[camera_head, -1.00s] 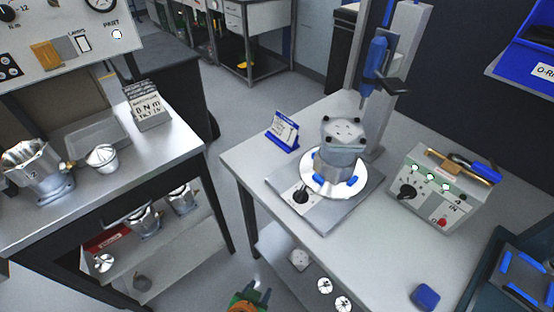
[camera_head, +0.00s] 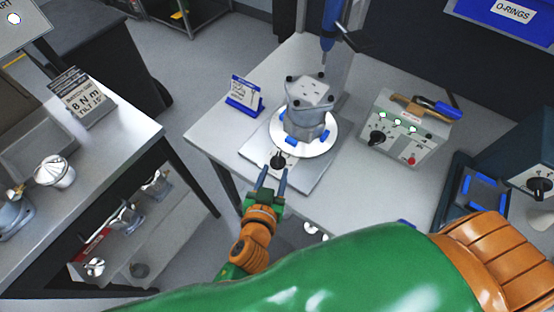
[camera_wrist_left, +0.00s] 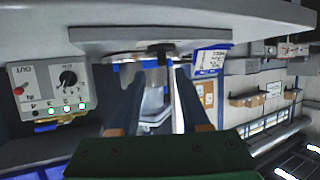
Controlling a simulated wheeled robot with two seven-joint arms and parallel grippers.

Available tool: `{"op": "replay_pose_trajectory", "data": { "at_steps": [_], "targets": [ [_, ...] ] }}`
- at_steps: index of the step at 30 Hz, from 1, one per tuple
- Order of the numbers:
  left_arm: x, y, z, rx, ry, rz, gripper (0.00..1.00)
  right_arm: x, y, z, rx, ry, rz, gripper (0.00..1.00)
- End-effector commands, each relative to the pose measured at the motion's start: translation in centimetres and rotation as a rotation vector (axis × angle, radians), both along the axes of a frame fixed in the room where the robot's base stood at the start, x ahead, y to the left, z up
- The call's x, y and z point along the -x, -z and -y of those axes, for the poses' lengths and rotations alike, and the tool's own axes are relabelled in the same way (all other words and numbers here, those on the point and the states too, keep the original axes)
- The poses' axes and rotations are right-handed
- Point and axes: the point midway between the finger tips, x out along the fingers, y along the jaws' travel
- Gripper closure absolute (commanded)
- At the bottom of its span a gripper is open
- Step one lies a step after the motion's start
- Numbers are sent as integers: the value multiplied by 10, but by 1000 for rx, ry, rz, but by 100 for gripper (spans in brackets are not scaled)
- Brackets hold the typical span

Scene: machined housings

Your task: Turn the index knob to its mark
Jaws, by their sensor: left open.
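The index knob (camera_head: 278,161) is small and black, on the front of the square base plate (camera_head: 309,179) under a round silver turntable (camera_head: 304,148). A grey machined housing (camera_head: 309,104) stands upright on the turntable. My left gripper (camera_head: 272,174) is open and empty, its two fingers pointing at the knob from the front, close to it. In the left wrist view, which is upside down, the knob (camera_wrist_left: 158,48) lies between and beyond the fingertips (camera_wrist_left: 158,72). I cannot tell whether a finger touches it. The knob's mark is too small to read. My right gripper is not in view.
A blue-framed card (camera_head: 245,94) stands left of the plate. A control box (camera_head: 404,130) with its own black knob is to the right. A blue screwdriver (camera_head: 332,25) hangs behind the housing. A dark tray (camera_head: 455,205) is at the right.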

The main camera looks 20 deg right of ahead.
Motion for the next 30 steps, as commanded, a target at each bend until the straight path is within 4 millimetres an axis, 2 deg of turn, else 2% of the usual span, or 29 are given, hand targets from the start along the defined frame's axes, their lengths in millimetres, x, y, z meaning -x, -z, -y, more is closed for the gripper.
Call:
{"op": "replay_pose_trajectory", "data": {
  "at_steps": [3, 7, 18, 19, 24, 30],
  "targets": [
    [-19, 9, 10, -1, 0, 2, 54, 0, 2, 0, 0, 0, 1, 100],
    [-32, 16, 18, -1, -1, 1, 54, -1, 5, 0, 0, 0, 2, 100],
    [-39, 19, 22, -1, -1, -2, 54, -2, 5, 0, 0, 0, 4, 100],
    [-39, 19, 22, -1, -1, -2, 56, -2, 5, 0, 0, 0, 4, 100],
    [-39, 19, 21, -1, -1, -2, 100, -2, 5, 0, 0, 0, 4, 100],
    [-39, 19, 21, -1, 0, -2, 100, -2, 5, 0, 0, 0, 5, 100]
  ]
}}
